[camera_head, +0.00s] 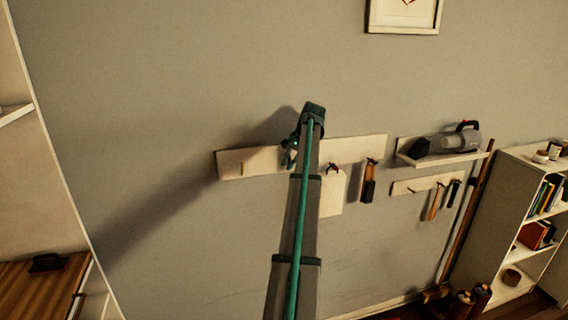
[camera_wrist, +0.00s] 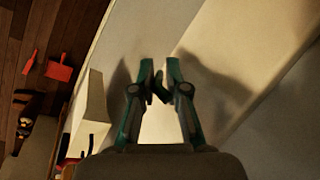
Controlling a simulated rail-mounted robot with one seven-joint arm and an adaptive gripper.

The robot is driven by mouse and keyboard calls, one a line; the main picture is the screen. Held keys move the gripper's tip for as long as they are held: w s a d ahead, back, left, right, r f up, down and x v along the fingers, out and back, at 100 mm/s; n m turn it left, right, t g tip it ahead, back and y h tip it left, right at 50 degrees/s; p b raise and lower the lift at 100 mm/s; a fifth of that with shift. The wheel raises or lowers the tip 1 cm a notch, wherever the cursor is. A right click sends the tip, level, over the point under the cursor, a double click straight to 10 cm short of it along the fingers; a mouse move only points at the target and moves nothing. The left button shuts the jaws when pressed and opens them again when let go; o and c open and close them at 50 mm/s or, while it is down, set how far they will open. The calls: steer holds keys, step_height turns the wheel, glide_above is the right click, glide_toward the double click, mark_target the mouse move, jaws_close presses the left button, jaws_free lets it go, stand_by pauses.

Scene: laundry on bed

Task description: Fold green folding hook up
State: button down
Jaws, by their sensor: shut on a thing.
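The green folding hook (camera_wrist: 159,88) shows in the wrist view as a small dark green piece between my fingertips. My gripper (camera_wrist: 160,70) is shut on it, with a narrow gap between the tips. The pale hook board (camera_wrist: 222,50) is mounted on the wall just beyond the fingers. In the head view my gripper (camera_head: 290,152) is at the board (camera_head: 235,163), left of its middle. My own arm covers part of the board there, and the hook cannot be told apart from the fingers. The hook's exact tilt is unclear.
Right along the board hang a pale flat item (camera_head: 332,192) and a dark brush-like tool (camera_head: 369,182). Farther right are a shelf with a handheld vacuum (camera_head: 447,142), a second rack (camera_head: 415,186) with tools, and a bookcase (camera_head: 540,205). The wall left of the board is clear.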

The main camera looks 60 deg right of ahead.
steer(key=shift+d+r, duration=0.2)
steer(key=shift+d, duration=0.05)
steer(key=c, duration=1.2)
jaws_free()
steer(key=shift+s, duration=0.25)
steer(key=shift+c, duration=0.2)
steer(key=shift+w+a+f, duration=0.1)
steer(key=v, duration=0.8)
